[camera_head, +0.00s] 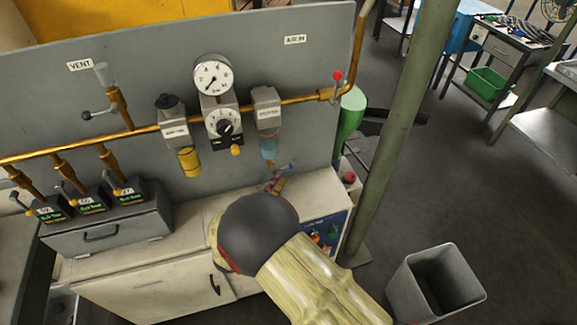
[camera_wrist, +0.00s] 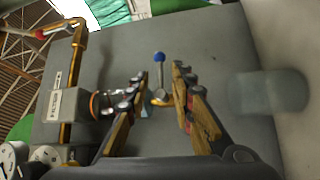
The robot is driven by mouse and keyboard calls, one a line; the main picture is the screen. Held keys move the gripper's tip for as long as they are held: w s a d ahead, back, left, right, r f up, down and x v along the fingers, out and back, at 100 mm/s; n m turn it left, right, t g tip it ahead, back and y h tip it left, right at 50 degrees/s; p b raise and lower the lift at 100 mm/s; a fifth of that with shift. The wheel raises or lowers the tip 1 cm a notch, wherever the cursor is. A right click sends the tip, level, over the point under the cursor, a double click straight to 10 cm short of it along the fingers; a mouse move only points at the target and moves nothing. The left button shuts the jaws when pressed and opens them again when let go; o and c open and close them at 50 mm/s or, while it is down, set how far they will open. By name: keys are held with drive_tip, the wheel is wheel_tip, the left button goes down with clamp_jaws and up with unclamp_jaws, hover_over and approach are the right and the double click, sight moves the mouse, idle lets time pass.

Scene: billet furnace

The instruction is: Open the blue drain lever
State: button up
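The blue drain lever (camera_head: 291,166) sits low on the panel, just below the clear bluish bowl (camera_head: 268,148) of the right-hand pipe unit (camera_head: 266,108). In the wrist view the lever (camera_wrist: 159,58) is a short stem with a blue ball end, rising from a brass fitting (camera_wrist: 161,98). My gripper (camera_wrist: 161,76) is open, one finger on each side of the lever in that picture. Neither finger clearly touches it, and the depth between them is hard to tell. In the head view my gripper (camera_head: 277,184) is small, partly hidden by my wrist.
A red-knobbed lever (camera_head: 337,76) stands on the brass pipe at upper right. Gauge (camera_head: 213,77), yellow-bowled unit (camera_head: 188,160) and vent lever (camera_head: 87,115) lie to the left. A green post (camera_head: 400,125) and grey bin (camera_head: 437,283) stand right. The cabinet top (camera_head: 185,238) lies below.

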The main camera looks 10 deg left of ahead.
sight(285, 167)
drive_tip(key=shift+b+x, duration=0.6)
drive_tip(key=shift+x, duration=2.2)
drive_tip(key=c, duration=0.3)
clamp_jaws()
